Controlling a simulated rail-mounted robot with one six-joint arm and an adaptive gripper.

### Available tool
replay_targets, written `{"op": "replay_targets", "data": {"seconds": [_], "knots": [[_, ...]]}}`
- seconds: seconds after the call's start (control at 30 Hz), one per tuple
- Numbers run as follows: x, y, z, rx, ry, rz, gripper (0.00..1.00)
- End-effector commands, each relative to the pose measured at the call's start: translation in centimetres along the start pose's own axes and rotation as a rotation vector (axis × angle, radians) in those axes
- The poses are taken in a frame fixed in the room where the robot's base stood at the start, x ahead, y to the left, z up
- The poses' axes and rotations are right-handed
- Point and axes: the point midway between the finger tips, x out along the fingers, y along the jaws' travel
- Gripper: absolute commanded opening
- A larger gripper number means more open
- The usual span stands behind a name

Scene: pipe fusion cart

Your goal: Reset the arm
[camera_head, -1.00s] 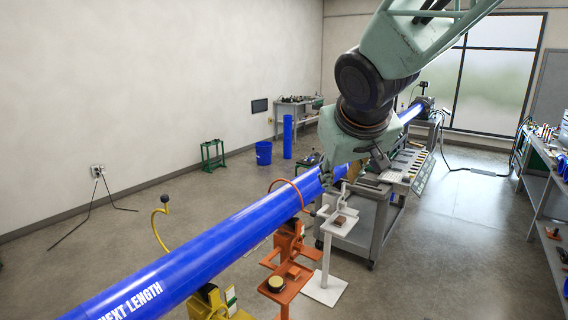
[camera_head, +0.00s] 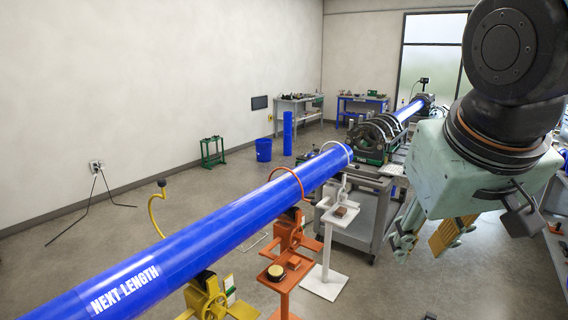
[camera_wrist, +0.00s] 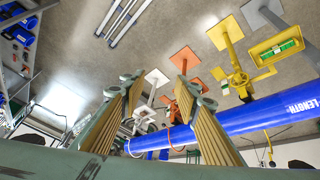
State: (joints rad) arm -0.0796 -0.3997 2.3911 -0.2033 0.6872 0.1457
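My gripper (camera_head: 422,243) hangs at the right in the head view, beside the cart and apart from the blue pipe. In the wrist view its two ribbed fingers (camera_wrist: 156,84) stand wide apart with nothing held between them. The blue pipe (camera_head: 235,220), marked "NEXT LENGTH", lies across several stands, its far end near the fusion machine. It also shows in the wrist view (camera_wrist: 245,122), beyond the fingers. The fusion machine (camera_head: 372,140), with dark ring clamps, sits on a grey cart (camera_head: 352,215); my arm hides part of its right side.
An orange stand (camera_head: 287,262), a white stand (camera_head: 326,270) and a yellow stand (camera_head: 208,300) stand under or beside the pipe. A second blue pipe (camera_head: 409,111) lies beyond the machine.

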Motion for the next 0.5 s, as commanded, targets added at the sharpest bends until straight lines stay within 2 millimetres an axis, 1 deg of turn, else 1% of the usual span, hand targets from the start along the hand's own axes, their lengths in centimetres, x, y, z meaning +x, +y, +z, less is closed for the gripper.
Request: {"op": "replay_targets", "data": {"seconds": [0.03, 0.3, 0.4, 0.5], "knots": [[0.1, 0.0, 1.5, 0.009, -0.01, -0.004, 0.3], [-0.4, -0.7, 8.8, 0.046, -0.072, -0.041, 0.3], [-0.5, -1.1, 11.2, 0.057, -0.093, -0.057, 0.3], [-0.6, -1.6, 13.3, 0.066, -0.11, -0.072, 0.3]]}}
